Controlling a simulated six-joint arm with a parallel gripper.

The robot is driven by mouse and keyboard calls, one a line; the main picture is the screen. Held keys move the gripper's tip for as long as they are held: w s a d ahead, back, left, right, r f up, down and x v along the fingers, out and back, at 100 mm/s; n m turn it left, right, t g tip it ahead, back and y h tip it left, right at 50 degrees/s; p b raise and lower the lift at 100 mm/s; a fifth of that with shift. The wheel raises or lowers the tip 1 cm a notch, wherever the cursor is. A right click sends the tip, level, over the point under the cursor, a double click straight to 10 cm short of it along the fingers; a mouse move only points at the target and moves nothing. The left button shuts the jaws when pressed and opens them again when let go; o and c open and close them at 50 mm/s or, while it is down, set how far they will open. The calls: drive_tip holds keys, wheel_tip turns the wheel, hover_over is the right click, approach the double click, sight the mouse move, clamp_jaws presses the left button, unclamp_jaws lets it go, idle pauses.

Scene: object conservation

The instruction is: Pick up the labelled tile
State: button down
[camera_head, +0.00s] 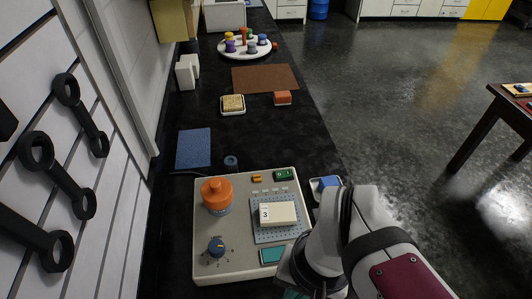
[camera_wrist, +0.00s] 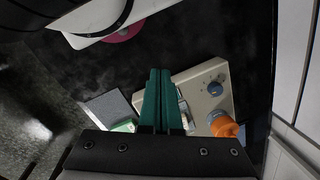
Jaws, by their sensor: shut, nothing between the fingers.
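A cream tile (camera_head: 283,214) with a dark "3" on its label lies on a light-blue perforated mat (camera_head: 291,236), on top of a beige console (camera_head: 207,267). My gripper (camera_wrist: 159,72) shows in the wrist view with its two green fingers shut together and nothing between them. In the head view my wrist covers most of the gripper, low and to the right of the tile. The console also shows in the wrist view (camera_wrist: 228,76), where the fingers hide part of it. The tile cannot be made out clearly there. The gripper is apart from the tile.
On the console stand an orange-topped jar (camera_head: 215,194), a dark blue knob (camera_head: 216,246) and a green block (camera_head: 284,174). A small tray with a blue block (camera_head: 328,183) sits to its right. A blue mat (camera_head: 194,148) and a sponge tray (camera_head: 233,104) lie farther back.

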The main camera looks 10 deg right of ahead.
unclamp_jaws()
drive_tip(key=w+d+m+g+y, duration=0.1)
drive_tip(key=w+d+m+y, duration=0.1)
drive_tip(key=w+m+y, duration=0.3)
drive_tip(key=w+d+m+g, duration=0.1)
drive_tip(key=w+d+m, duration=0.15)
drive_tip(key=w, duration=0.45)
drive_tip(key=w+d+f+m+t+y, duration=0.2)
drive_tip(key=w+d+f+m+y, duration=0.2)
drive_tip(key=w+d, duration=0.35)
drive_tip(key=m+t+y, duration=0.1)
drive_tip(key=m+t, duration=0.2)
approach(278, 212)
drive_tip(key=x, duration=0.8)
drive_tip(key=shift+a+f, duration=0.15)
drive_tip(key=shift+a, duration=0.1)
